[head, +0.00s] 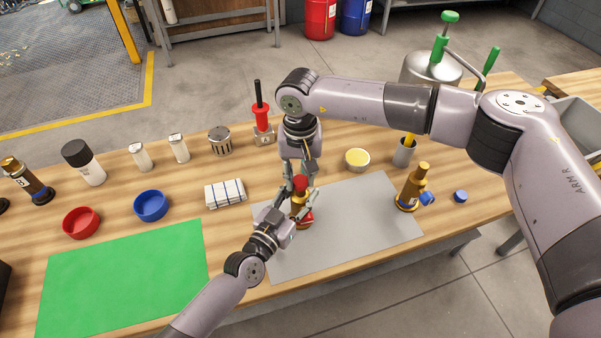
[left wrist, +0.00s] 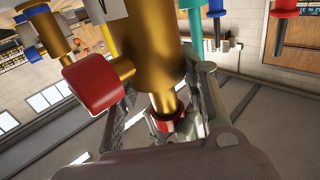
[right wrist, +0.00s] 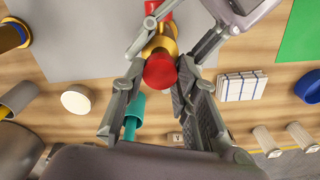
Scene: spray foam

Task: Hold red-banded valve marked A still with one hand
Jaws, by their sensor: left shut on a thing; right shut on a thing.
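The red-banded brass valve (head: 297,206) stands upright on the grey mat (head: 360,218), partly covered by my grippers. My left gripper (head: 293,213) is shut around its brass body, which fills the left wrist view (left wrist: 145,45). A red side cap (left wrist: 92,85) sticks out there. My right gripper (head: 300,180) comes down from above, shut on the valve's red top (right wrist: 160,70), seen between its fingers in the right wrist view. The letter A on the valve cannot be read.
A brass valve with blue parts (head: 413,185) stands on the mat's right side, near a loose blue cap (head: 460,196). A yellow-filled dish (head: 357,158), grey cup (head: 403,152) and folded cloth (head: 225,194) are nearby. The green mat (head: 120,280) is clear. A teal cylinder (right wrist: 133,112) stands behind the valve.

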